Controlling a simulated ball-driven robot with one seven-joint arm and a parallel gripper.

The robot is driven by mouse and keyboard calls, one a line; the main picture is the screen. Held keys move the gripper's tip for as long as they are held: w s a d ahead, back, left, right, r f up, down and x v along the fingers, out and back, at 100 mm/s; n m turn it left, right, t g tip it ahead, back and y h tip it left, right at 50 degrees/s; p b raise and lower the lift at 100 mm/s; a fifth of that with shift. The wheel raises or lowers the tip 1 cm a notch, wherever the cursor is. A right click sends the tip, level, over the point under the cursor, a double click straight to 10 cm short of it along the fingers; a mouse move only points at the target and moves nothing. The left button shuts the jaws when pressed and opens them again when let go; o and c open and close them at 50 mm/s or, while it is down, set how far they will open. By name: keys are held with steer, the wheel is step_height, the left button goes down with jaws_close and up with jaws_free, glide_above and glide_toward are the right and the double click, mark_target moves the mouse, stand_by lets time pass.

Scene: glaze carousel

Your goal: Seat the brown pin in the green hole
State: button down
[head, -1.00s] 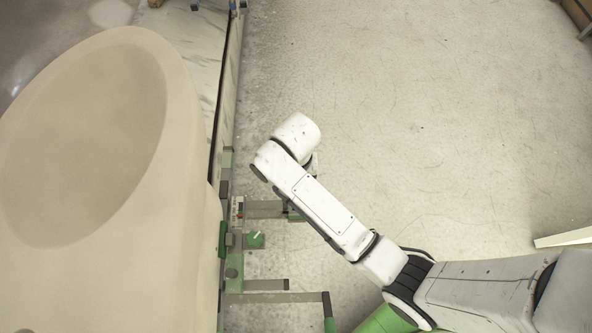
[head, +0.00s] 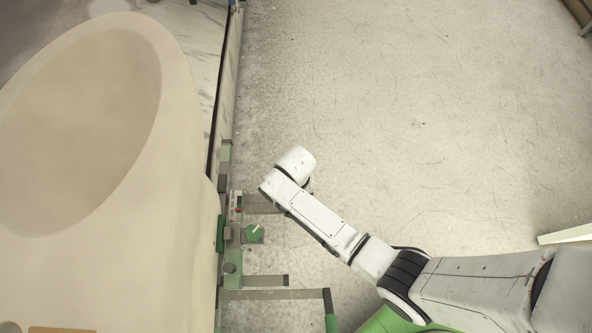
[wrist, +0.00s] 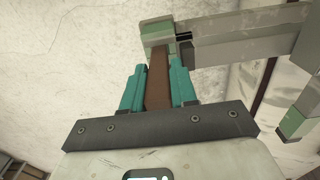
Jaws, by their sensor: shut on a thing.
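The brown pin (wrist: 159,82) stands between the two teal fingers of my gripper (wrist: 158,66) in the wrist view. The gripper is shut on it. The pin's far end meets a green block (wrist: 157,28) at the end of a grey bar. I cannot tell whether the pin's tip is in a hole there or only against or near the block; no hole opening shows. In the head view my forearm hides the gripper, the pin and the end of that bar.
A large beige basin (head: 185,150) fills the left. Along its edge runs a frame with a green knob (head: 255,234), a lower grey bar (head: 270,281) and a longer bar (head: 290,294) with a green end (head: 330,322).

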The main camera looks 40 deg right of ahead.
steer(key=shift+f, duration=1.4)
steer(key=shift+f+b, duration=0.25)
steer(key=shift+b, duration=0.15)
steer(key=c, duration=1.2)
jaws_free()
steer(key=shift+o, duration=0.2)
